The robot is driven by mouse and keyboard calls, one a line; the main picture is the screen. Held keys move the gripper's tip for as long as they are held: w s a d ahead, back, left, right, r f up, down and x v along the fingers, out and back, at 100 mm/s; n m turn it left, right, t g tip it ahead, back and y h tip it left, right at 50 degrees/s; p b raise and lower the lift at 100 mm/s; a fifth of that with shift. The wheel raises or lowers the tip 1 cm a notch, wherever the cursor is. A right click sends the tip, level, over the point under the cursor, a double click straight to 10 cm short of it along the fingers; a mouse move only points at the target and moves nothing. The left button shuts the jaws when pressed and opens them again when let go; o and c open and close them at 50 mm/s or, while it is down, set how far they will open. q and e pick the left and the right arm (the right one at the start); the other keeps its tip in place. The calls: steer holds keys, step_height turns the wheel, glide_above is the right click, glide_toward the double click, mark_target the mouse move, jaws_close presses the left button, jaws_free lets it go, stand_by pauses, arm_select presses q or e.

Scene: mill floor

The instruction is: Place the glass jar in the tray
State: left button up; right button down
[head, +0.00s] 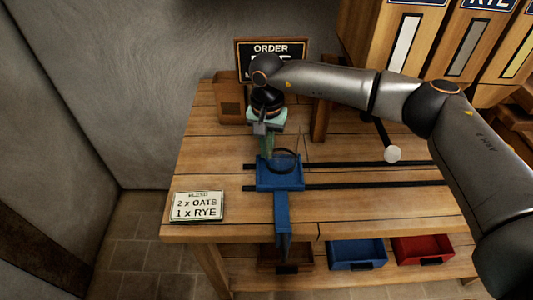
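My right gripper (266,150) points down over the workbench, its pale green fingers beside a dark ring (290,158). The ring is at the back of a blue tray-like carriage (280,182) that sits on two black rails. I cannot make out a clear glass jar; the ring may be its rim or part of the carriage. The fingers overlap in this view, so I cannot tell whether they are open or shut, or hold anything. My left gripper is not in view.
A card (197,206) reading 2 x oats, 1 x rye lies at the bench's left front. An order board (262,50) stands behind. Wooden dispensers (440,40) fill the back right. Blue (357,254) and red (422,249) bins sit on the lower shelf. The bench's front right is clear.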

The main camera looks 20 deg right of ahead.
steer(key=shift+w+d+f, duration=0.15)
steer(key=shift+w+f, duration=0.6)
steer(key=shift+f, duration=0.15)
step_height(320, 180, down, 3)
steer(key=shift+f, duration=0.2)
steer(key=c, duration=1)
jaws_free()
steer(key=shift+c, duration=0.2)
steer(key=shift+r, duration=0.15)
